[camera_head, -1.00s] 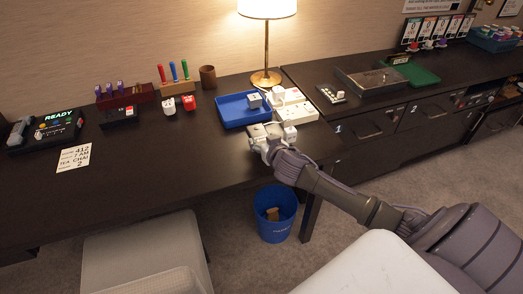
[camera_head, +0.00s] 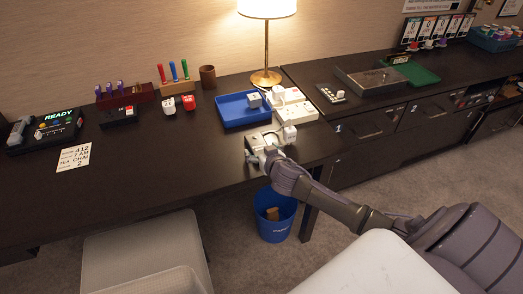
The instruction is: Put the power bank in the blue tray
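The blue tray (camera_head: 232,112) lies on the dark desk left of the lamp base. A small pale grey block (camera_head: 254,100) is at its right side. A white power strip (camera_head: 298,112) with pale blocks on it sits right of the tray. Another white block (camera_head: 289,134) stands near the strip's front end. I cannot tell which of these, if any, is the power bank. My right gripper (camera_head: 262,146) is low over the desk, in front of the tray and left of that white block. Its fingers are too small to read, and anything between them is unclear. My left gripper is out of view.
A lamp (camera_head: 266,45) stands behind the tray. Red and white blocks (camera_head: 178,104), pen holders and a lit panel (camera_head: 58,125) are to the left. A blue bin (camera_head: 274,214) is on the floor below the desk's front edge.

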